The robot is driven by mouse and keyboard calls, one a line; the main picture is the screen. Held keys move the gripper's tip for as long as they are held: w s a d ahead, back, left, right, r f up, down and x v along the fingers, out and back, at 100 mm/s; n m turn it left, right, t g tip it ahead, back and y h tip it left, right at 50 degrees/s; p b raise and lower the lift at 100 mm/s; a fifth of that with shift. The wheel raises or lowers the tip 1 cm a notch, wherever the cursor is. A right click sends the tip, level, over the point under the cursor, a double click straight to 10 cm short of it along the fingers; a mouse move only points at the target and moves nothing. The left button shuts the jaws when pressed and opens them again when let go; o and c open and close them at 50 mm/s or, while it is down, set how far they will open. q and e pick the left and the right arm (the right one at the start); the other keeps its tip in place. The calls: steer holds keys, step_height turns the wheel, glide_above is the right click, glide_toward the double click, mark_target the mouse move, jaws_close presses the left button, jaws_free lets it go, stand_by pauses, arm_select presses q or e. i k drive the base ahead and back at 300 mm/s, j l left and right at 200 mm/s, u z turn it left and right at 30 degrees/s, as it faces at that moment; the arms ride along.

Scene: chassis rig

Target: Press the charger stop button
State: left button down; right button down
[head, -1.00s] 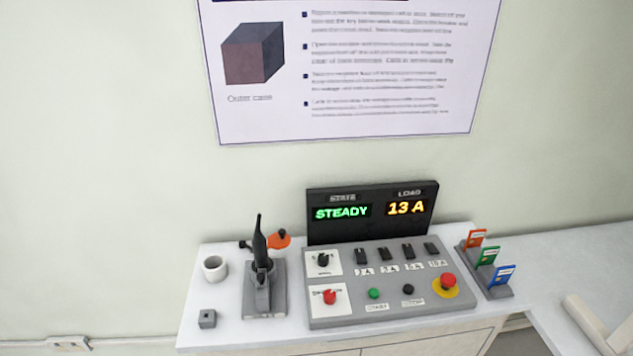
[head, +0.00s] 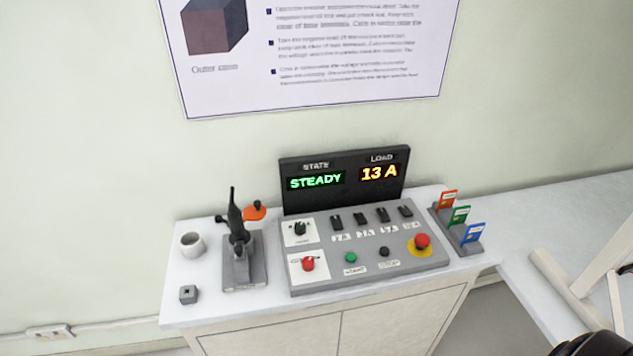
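The control panel (head: 365,268) is a grey sloped console on a white cabinet top. Its small black button (head: 384,251) sits above a label that seems to read STOP. A green button (head: 351,257) with a label that seems to read START is to its left. A large red mushroom button (head: 422,241) on a yellow disc is to its right. The display (head: 345,178) behind reads STATE STEADY in green and LOAD 13 A in amber. Neither of my grippers is in view, and nothing touches the buttons.
A red knob (head: 308,264), a black knob (head: 300,228) and several black switches share the panel. A lever stand (head: 243,270), a white mug (head: 192,245) and a small grey block (head: 188,294) stand left. A coloured card rack (head: 472,245) stands right. A white frame (head: 565,290) is farther right.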

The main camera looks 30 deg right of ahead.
mark_target(384, 251)
steer(key=z, duration=1.3)
